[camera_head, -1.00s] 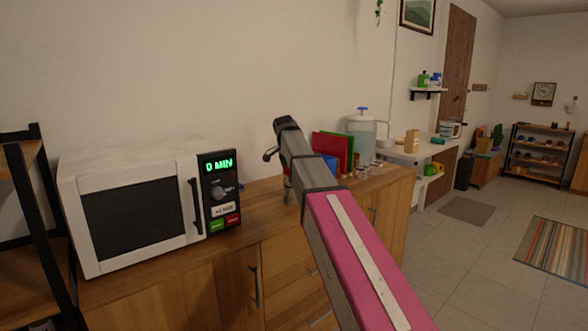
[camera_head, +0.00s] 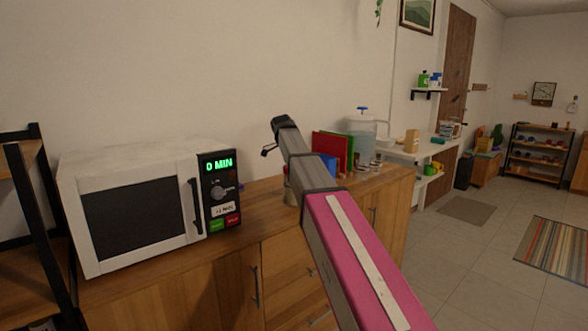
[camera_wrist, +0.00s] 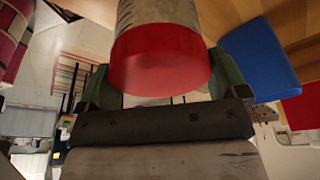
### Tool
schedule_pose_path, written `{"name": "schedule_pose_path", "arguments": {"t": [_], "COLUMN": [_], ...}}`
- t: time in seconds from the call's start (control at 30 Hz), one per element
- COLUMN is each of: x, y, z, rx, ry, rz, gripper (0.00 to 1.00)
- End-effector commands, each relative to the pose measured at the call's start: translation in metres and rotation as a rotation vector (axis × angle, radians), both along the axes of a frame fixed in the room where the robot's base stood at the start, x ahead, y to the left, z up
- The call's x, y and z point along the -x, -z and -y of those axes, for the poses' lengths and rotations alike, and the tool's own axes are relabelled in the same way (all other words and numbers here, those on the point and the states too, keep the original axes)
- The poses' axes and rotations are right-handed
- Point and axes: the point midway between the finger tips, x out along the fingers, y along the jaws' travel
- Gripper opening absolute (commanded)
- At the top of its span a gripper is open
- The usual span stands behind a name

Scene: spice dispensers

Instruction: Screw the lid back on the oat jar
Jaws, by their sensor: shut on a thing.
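In the wrist view, which looks upside down, the red lid (camera_wrist: 160,58) sits against the mouth end of the grey, cloudy oat jar (camera_wrist: 152,12). I cannot tell whether any gap is left between them. My gripper (camera_wrist: 161,80) is shut on the red lid, with a green finger on each side of it. In the head view a small part of the jar (camera_head: 287,192) shows on the wooden cabinet beside my arm. My arm hides the rest of the jar, the lid and my fingers there.
A white microwave (camera_head: 140,205) stands left on the wooden cabinet (camera_head: 255,212). Right of my arm are a red upright board (camera_head: 331,150), a blue block (camera_head: 323,165), also in the wrist view (camera_wrist: 257,60), and a clear dispenser (camera_head: 361,135). Cabinet top between microwave and jar is clear.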

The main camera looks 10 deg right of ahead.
Motion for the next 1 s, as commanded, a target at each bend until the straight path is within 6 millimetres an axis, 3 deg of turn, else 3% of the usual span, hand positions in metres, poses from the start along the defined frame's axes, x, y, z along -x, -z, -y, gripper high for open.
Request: {"name": "schedule_pose_path", "arguments": {"t": [0.3, 0.67, 1.0], "x": [-0.0006, 0.0001, -0.0003], "y": [0.0003, 0.0005, 0.0009], "z": [-0.0001, -0.0001, 0.0002], "rx": [0.000, 0.000, 0.000], "ry": [0.317, 0.348, 0.542], "rz": [-0.001, -0.001, 0.000], "gripper": [0.67, 0.67, 0.67]}}
